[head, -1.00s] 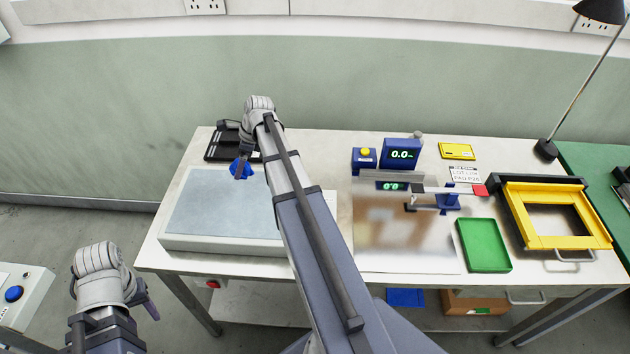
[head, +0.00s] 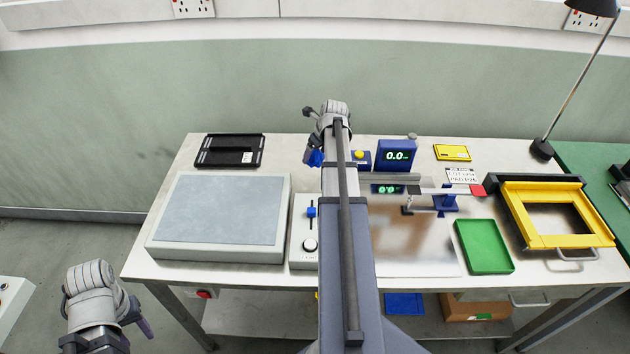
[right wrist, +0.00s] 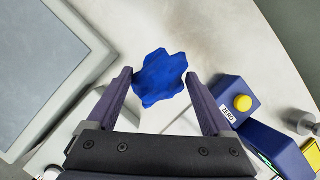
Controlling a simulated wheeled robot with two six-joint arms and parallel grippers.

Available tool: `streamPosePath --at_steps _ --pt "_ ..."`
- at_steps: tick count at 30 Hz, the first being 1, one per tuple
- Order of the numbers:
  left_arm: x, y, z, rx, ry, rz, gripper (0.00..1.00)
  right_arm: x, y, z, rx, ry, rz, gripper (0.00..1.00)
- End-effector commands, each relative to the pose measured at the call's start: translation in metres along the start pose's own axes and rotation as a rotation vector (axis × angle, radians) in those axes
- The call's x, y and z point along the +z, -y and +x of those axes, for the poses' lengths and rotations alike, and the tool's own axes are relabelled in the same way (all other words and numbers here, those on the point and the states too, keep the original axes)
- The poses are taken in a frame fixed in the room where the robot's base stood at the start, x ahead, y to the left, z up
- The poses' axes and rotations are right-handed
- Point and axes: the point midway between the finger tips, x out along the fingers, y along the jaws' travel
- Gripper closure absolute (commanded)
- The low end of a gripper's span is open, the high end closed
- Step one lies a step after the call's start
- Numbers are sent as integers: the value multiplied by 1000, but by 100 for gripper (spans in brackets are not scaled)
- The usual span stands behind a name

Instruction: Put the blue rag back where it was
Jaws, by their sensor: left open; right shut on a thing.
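The blue rag (right wrist: 160,78) is crumpled and held between the two fingers of my right gripper (right wrist: 162,88) in the right wrist view. In the head view the rag (head: 316,158) shows at the tip of my right gripper (head: 317,150), over the back of the table just left of the small blue box with a yellow button. The rag appears above the tabletop; its exact height I cannot tell. My left gripper (head: 138,314) is open and empty at the lower left, off the table's front left edge.
A grey pad (head: 224,208) and a black tray (head: 230,150) are on the left. A slider box (head: 303,242) stands beside my right arm. The yellow-button box (head: 360,158), blue display (head: 397,154), green tray (head: 485,246) and yellow frame (head: 515,210) are to the right.

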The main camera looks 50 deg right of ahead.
Motion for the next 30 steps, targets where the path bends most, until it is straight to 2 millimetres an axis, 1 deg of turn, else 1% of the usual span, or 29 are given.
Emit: streamPosePath --at_steps 5,12,15,19,22,30 --pt "-1 -2 22 0 0 0 50 -8 -1 20 1 0 -1 60" --pt "-3 -6 58 0 0 -1 50 -22 -3 53 1 0 -2 60" --pt "-4 -6 63 0 0 -1 50 -24 -3 58 1 0 -2 60" --pt "-4 -6 61 0 0 -1 50 -24 -3 57 1 0 -3 60" --pt "-4 -6 65 0 0 -1 50 -25 -4 60 1 0 -3 60" --pt "-6 -9 96 0 0 -1 50 -38 -5 89 1 0 -3 60"
